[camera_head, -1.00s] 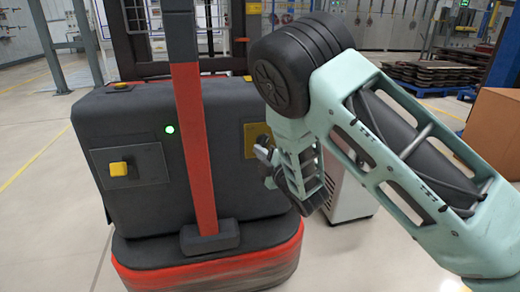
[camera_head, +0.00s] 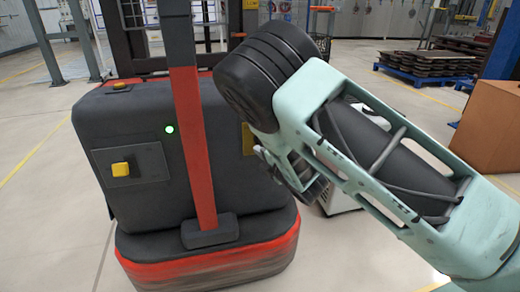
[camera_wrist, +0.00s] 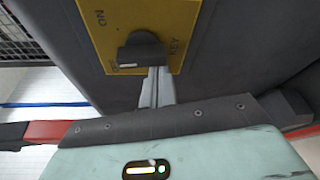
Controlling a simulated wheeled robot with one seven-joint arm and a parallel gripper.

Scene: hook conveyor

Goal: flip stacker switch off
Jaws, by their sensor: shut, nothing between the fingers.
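The stacker (camera_head: 150,215) has a dark body with a red-orange post up its front. The yellow switch plate (camera_head: 248,139) is partly hidden behind my arm in the head view. In the wrist view the same plate (camera_wrist: 182,25) carries the words ON and KEY, with a dark switch knob (camera_wrist: 141,50) on it. My gripper (camera_wrist: 157,78) is shut and empty, its fingertips at the knob's underside. Whether they touch it I cannot tell. In the head view my gripper is mostly hidden beside the stacker's right side.
A green light (camera_head: 169,129) glows on the stacker's front. A yellow knob (camera_head: 120,169) sits on a dark panel at left. A cardboard box (camera_head: 493,127) stands at right, with blue pallets (camera_head: 425,66) behind it. The floor at left is open.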

